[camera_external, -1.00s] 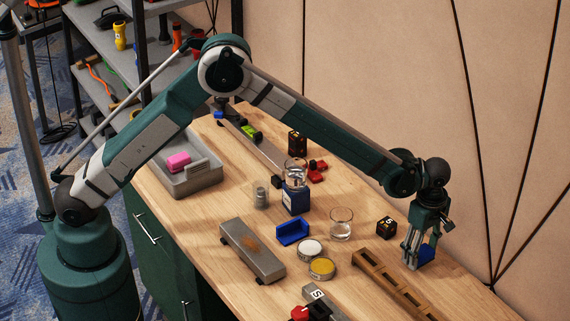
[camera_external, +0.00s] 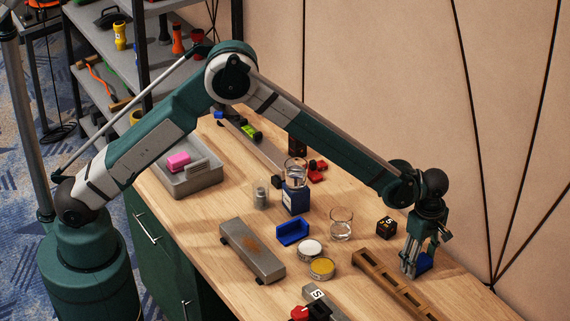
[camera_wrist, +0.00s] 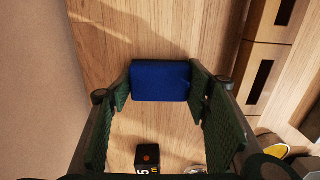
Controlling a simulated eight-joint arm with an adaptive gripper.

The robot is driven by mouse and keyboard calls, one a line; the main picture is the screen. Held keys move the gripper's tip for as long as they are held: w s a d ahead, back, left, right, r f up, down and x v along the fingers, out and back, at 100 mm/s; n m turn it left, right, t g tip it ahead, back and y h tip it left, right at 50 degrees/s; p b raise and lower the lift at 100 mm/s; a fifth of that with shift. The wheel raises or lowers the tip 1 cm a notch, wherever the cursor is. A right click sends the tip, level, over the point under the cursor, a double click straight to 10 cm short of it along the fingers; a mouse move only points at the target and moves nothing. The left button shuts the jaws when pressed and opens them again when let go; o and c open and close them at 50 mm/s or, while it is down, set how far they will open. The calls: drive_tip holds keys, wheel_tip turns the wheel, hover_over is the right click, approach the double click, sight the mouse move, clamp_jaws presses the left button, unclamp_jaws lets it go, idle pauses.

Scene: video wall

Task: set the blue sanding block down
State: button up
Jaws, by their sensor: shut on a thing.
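The blue sanding block (camera_external: 425,262) is between the fingers of my gripper (camera_external: 413,268), low over the right end of the wooden bench. In the wrist view the blue sanding block (camera_wrist: 160,81) spans the gap between both fingertips of my gripper (camera_wrist: 160,84), which is shut on it. The block is close to the tabletop; I cannot tell whether its underside touches the wood. In the external view the fingers partly hide it.
A slotted wooden rack (camera_external: 395,287) lies just left of my gripper. A black numbered cube (camera_external: 387,227) and a glass (camera_external: 341,224) stand behind-left. Two round tins (camera_external: 321,268) and a blue tray (camera_external: 293,232) sit farther left. The wall panel is close on the right.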

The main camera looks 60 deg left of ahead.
sight(419, 260)
drive_tip(key=shift+f, duration=0.15)
drive_tip(key=o, duration=0.9)
wheel_tip(419, 260, up, 12)
drive_tip(key=shift+r+p, duration=0.15)
drive_tip(key=shift+p, duration=0.3)
idle(0.3)
